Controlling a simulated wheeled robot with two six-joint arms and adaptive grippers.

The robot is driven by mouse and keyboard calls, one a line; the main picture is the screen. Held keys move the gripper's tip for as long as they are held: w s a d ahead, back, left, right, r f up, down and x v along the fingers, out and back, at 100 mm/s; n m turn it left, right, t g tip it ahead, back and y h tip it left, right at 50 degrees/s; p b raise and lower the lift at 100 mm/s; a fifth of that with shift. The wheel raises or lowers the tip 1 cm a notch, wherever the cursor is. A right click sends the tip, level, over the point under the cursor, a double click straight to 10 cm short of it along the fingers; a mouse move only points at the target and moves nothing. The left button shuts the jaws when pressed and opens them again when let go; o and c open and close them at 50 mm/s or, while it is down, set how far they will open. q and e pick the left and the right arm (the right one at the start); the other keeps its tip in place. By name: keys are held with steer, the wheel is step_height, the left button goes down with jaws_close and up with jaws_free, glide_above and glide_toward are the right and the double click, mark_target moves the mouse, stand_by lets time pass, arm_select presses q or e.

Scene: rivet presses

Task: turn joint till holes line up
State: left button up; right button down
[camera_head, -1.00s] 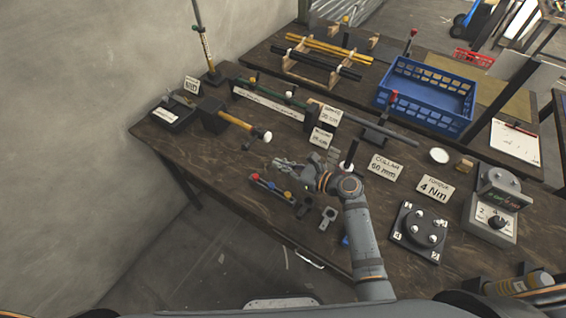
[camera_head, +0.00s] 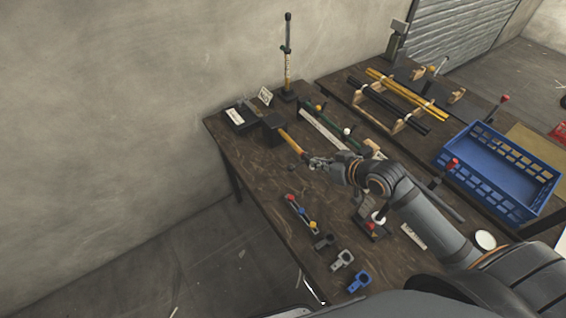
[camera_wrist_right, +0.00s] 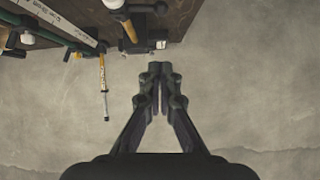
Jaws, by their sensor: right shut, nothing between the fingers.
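A dark block (camera_head: 272,121) with a yellow-and-orange bar (camera_head: 289,139) sits near the wall end of the dark wooden bench (camera_head: 250,165). My right gripper (camera_head: 312,162) is just off the bar's outer end, above the bench. I cannot tell in the head view whether it touches the bar; its white end ball is not clearly seen. In the right wrist view the gripper (camera_wrist_right: 160,72) has its fingertips together and empty, with a yellow bar (camera_wrist_right: 128,29) above and left, apart from it. No holes can be made out. My left gripper is not in view.
A rail with coloured knobs (camera_head: 300,212) and fork-shaped pieces, grey (camera_head: 343,258) and blue (camera_head: 358,281), lie near the front edge. A green bar (camera_head: 329,120) and an upright post (camera_head: 288,60) stand behind. A blue crate (camera_head: 500,175) is at the right.

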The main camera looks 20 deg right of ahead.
steer(key=w+f, duration=0.1)
steer(key=w, duration=0.1)
glide_above(291, 167)
steer(key=s+d, duration=0.2)
step_height(291, 167, down, 5)
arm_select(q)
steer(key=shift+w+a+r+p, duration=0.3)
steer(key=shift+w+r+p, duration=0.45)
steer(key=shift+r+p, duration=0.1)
arm_select(e)
steer(key=f, duration=0.4)
steer(key=shift+w+a, duration=0.1)
steer(key=shift+a, duration=0.3)
steer(key=shift+a+f+b, duration=0.2)
steer(key=shift+f+b, duration=0.45)
steer(key=shift+f, duration=0.15)
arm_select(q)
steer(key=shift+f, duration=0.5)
arm_select(e)
steer(key=shift+r, duration=0.1)
